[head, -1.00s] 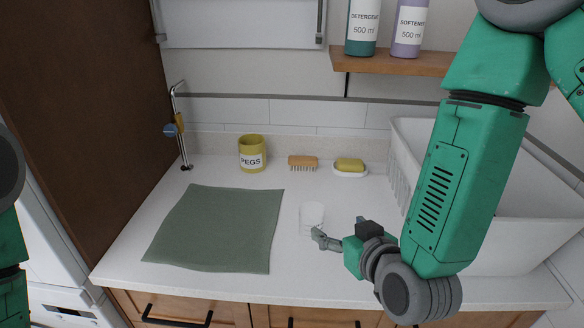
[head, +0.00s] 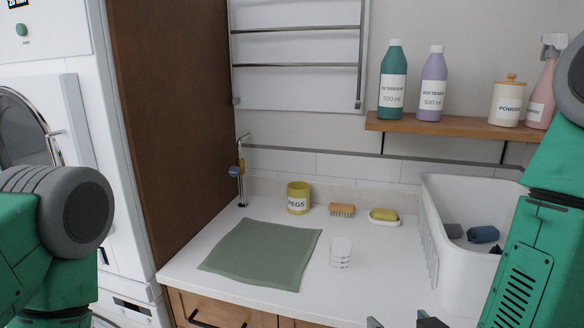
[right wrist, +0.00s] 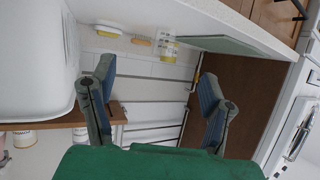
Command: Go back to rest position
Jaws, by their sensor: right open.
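My right gripper (head: 402,322) shows only its two fingertips at the bottom edge of the head view, in front of the counter. In the right wrist view the right gripper (right wrist: 156,82) is open, its two fingers wide apart with nothing between them held. The clear tumbler (head: 341,253) stands upright on the counter, apart from the right gripper. My left arm shows at the left edge of the head view; its gripper is out of view.
The white counter (head: 365,300) holds a green cloth (head: 262,255), a yellow pegs pot (head: 298,198), a brush (head: 342,210) and a soap dish (head: 384,217). A white basket (head: 462,192) with dark items stands right. A wooden shelf (head: 450,126) carries bottles above.

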